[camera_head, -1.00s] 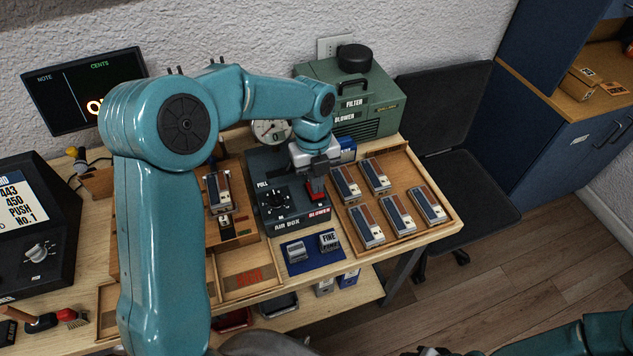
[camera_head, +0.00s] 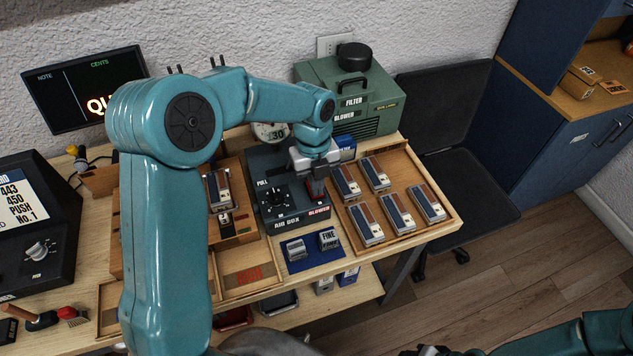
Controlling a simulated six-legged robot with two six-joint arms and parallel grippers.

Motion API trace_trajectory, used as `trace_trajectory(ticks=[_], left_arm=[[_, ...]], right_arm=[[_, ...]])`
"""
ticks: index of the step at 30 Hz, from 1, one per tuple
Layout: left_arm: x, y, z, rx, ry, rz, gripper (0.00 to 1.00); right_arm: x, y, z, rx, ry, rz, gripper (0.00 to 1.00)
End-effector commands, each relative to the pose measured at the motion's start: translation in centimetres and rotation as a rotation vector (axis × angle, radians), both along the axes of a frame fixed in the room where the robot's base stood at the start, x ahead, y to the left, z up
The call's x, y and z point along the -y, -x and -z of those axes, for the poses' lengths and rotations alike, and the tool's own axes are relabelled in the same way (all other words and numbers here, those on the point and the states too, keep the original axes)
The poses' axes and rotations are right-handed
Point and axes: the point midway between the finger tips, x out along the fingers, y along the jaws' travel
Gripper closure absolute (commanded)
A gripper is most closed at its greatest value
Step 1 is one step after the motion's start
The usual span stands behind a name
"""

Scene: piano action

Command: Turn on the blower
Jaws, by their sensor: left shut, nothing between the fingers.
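The green blower unit (camera_head: 383,100), labelled FILTER and BLOWER, stands at the back right of the bench with a black cap on top. In front of it is the dark air box (camera_head: 277,217), with a black knob (camera_head: 276,199) and a red switch (camera_head: 317,194) above a red BLOWER label. My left gripper (camera_head: 317,193) is shut and empty, pointing down at the red switch and partly covering it. I cannot tell whether it touches or how far the switch is tipped. My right gripper (camera_head: 430,351) shows only in part at the bottom edge.
A wooden tray (camera_head: 351,222) of several small reed blocks lies right of the air box. A blue mat (camera_head: 314,256) with two metal pieces lies in front. A round gauge (camera_head: 268,134) stands behind, partly hidden by my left arm. A dark chair (camera_head: 440,115) stands right of the bench.

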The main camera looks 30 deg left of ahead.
Motion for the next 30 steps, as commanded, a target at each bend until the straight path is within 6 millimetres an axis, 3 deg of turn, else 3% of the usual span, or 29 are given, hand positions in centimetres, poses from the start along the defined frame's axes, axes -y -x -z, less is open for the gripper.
trace_trajectory(ticks=[8, 19, 30], left_arm=[[-1.1, -1.0, -0.3, -0.002, 0.000, -0.002, 1.00], [-0.9, -1.0, -0.7, 0.001, -0.001, -0.001, 1.00], [-0.5, -0.5, -4.7, 0.004, 0.000, 0.001, 1.00]], right_arm=[[-0.1, -0.2, -0.8, -0.003, 0.003, 0.000, 0.57], [-0.1, -0.1, -1.1, -0.002, 0.001, 0.000, 0.57], [-2.0, 0.2, -3.8, 0.000, 0.002, 0.003, 0.57]])
